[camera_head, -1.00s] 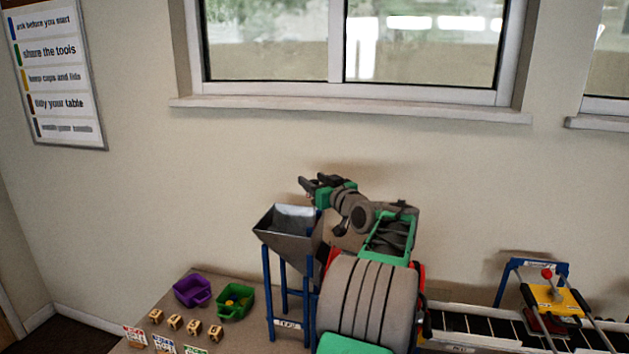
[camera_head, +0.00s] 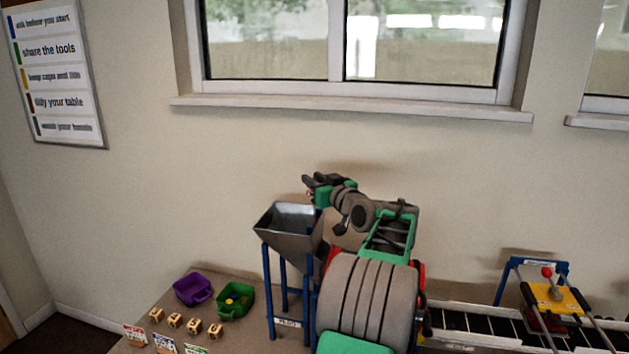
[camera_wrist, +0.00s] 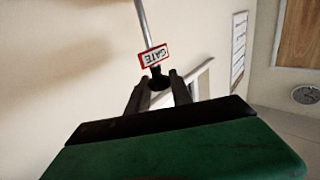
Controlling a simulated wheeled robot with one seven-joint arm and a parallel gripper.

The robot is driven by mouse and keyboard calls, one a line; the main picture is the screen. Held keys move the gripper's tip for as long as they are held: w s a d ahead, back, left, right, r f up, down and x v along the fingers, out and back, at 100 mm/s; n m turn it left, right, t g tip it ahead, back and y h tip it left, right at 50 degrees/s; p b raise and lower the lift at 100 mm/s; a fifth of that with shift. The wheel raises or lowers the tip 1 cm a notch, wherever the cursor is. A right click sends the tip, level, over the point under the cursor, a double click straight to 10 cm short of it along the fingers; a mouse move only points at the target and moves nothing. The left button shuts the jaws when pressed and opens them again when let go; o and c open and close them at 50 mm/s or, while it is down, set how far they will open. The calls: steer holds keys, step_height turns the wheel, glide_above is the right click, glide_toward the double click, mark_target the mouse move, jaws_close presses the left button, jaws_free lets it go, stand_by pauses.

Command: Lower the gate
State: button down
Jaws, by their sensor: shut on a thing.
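My gripper (camera_head: 311,186) is above the right rim of the grey metal hopper (camera_head: 285,238), close to the wall. In the wrist view my gripper (camera_wrist: 160,84) is shut on a black knob (camera_wrist: 159,80) at the end of a thin metal rod (camera_wrist: 144,22). A white tag with a red border reading GATE (camera_wrist: 154,55) is on the rod just beyond the knob. The gate's plate cannot be made out. The hopper stands on a blue frame (camera_head: 268,290), and my arm hides part of its right side.
A purple bin (camera_head: 190,289) and a green bin (camera_head: 236,300) with something yellow in it stand left of the hopper. Several small wooden blocks (camera_head: 174,320) and cards lie in front. A conveyor (camera_head: 470,319) with a yellow-topped blue press (camera_head: 553,297) is at the right.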

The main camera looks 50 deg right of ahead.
stand_by(0.7)
step_height(320, 180, down, 8)
steer(key=b, duration=0.8)
steer(key=shift+b, duration=0.4)
steer(key=shift+r, duration=0.15)
steer(key=c, duration=1.5)
jaws_free()
steer(key=o, duration=0.3)
steer(key=shift+o, duration=0.2)
steer(key=b+v, duration=0.2)
steer(key=v, duration=0.6)
